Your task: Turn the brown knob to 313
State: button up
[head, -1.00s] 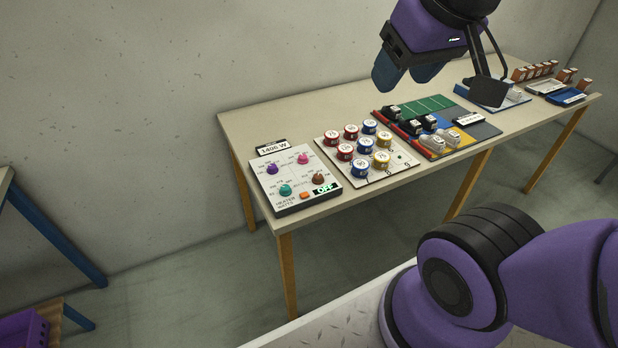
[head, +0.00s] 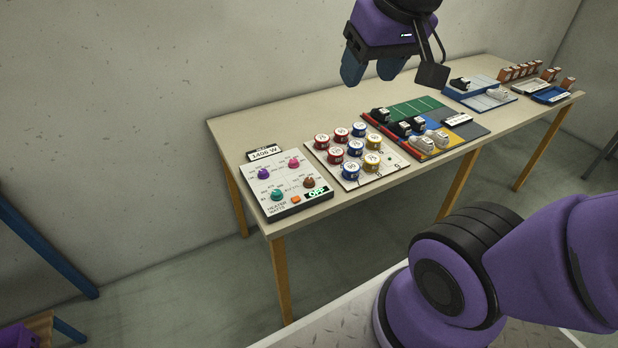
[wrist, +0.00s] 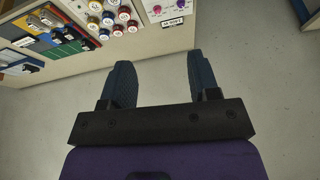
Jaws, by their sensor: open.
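The brown knob (head: 309,182) sits at the front right of a white heater panel (head: 290,209) on the near left end of the table. The panel also carries a purple knob (head: 263,174), a pink knob (head: 293,163) and a teal knob (head: 277,195). An orange button (head: 296,199) and a green-lit "OFF" display (head: 317,192) are near the brown knob. A sign (head: 264,153) behind reads about 1406 W. My gripper (head: 372,72) is open and empty, high above the table, right of the panel. In the wrist view, its blue fingers (wrist: 160,85) are apart; the brown knob is not visible there.
A board of red, blue and yellow-sided round tins (head: 351,168) stands right of the panel. Beyond it are a coloured mat with shoes (head: 416,106), blue trays (head: 468,85) and small orange boxes (head: 519,70). The table's back left surface (head: 270,125) is bare.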

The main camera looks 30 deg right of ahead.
jog(key=w+f+m+g, duration=0.1)
jog(key=w+f, duration=0.3)
jog(key=w, duration=0.5)
jog(key=m+g, duration=0.4)
send_over(309, 179)
notch_tip(309, 179, down, 27)
notch_tip(309, 179, down, 12)
jog(key=shift+r, duration=0.25)
jog(key=c, duration=0.9)
